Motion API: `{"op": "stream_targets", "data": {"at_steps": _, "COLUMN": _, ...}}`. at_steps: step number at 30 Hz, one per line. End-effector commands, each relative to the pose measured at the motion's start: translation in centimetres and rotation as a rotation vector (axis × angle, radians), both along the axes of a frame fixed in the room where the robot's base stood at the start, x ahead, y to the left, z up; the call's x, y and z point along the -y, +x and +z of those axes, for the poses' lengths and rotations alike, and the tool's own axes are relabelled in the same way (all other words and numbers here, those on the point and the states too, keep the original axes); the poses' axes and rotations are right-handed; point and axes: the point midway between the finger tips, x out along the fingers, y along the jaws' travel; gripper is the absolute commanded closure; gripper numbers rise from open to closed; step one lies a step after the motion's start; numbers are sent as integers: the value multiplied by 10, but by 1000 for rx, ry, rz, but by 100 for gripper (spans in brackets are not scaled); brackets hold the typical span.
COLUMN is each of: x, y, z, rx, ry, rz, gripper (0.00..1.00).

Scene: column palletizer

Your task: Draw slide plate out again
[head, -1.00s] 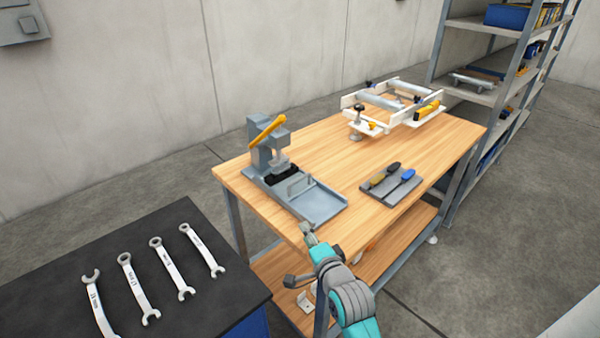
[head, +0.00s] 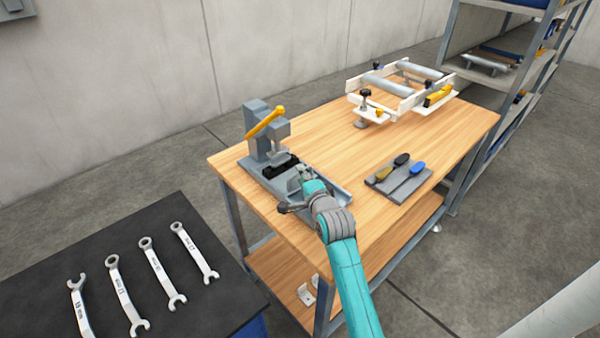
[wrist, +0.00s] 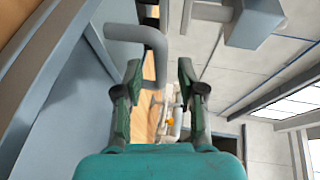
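The grey press fixture (head: 257,130) with its yellow lever (head: 265,122) stands at the left of the wooden bench. Its grey slide plate (head: 341,192) lies along the base toward the front edge, partly hidden by my arm. My gripper (head: 303,172) is over the slide plate, close to its handle. In the wrist view my gripper (wrist: 160,76) is open, with its two fingers apart. The bent grey handle (wrist: 148,36) reaches between the fingertips, nearer the left finger. I see a gap to the right finger. The plate's blue-grey surface (wrist: 65,110) fills the left of that view.
A grey tray with several screwdriver-like tools (head: 398,184) lies to the right on the bench (head: 330,135). A white roller frame (head: 375,98) stands at the back. Several wrenches lie on the dark table (head: 50,235) at left. Shelving (head: 480,100) stands at right.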

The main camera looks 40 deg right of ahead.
Motion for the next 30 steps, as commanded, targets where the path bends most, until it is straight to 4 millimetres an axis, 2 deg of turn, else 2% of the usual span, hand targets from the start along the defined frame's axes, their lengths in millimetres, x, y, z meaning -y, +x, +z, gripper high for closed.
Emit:
{"op": "stream_targets", "data": {"at_steps": 6, "x": 8, "y": 20, "z": -4, "rx": 0, "ry": 0, "rz": 0, "gripper": 61}}
{"op": "stream_targets", "data": {"at_steps": 17, "x": 9, "y": 24, "z": -5, "rx": 0, "ry": -1, "rz": 0, "gripper": 61}}
{"op": "stream_targets", "data": {"at_steps": 22, "x": 9, "y": 24, "z": -5, "rx": 0, "ry": -1, "rz": 0, "gripper": 100}}
{"op": "stream_targets", "data": {"at_steps": 30, "x": 9, "y": 23, "z": -5, "rx": 0, "ry": -1, "rz": 0, "gripper": 100}}
